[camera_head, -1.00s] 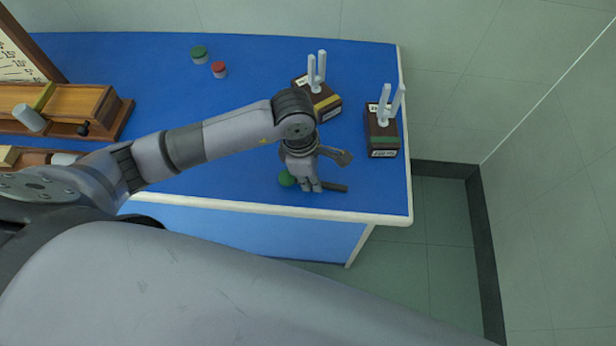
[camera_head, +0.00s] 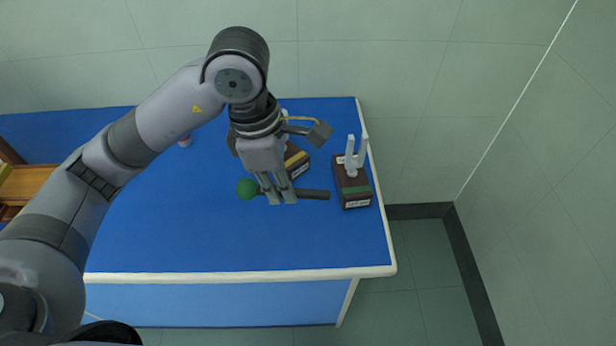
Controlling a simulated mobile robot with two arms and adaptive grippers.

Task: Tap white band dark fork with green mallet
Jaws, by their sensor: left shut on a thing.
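My left gripper (camera_head: 277,198) is shut on the dark handle of the green mallet (camera_head: 247,188). The mallet lies across the fingers, its green head to the left and its handle (camera_head: 315,194) pointing right, and it appears held above the table. A pale two-pronged fork (camera_head: 350,155) stands upright on a dark box (camera_head: 353,188) with a green band and a white label, right of the handle. Another dark box (camera_head: 297,162) with a yellow band is partly hidden behind my gripper, its fork mostly covered. I see no clearly white band. My right gripper is not in view.
The blue table (camera_head: 200,235) has a pale rim, with its front right corner near the green-banded box. Its front middle is clear. A small red-topped jar (camera_head: 185,141) is partly hidden behind my arm. A wooden apparatus (camera_head: 22,184) is at the left edge.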

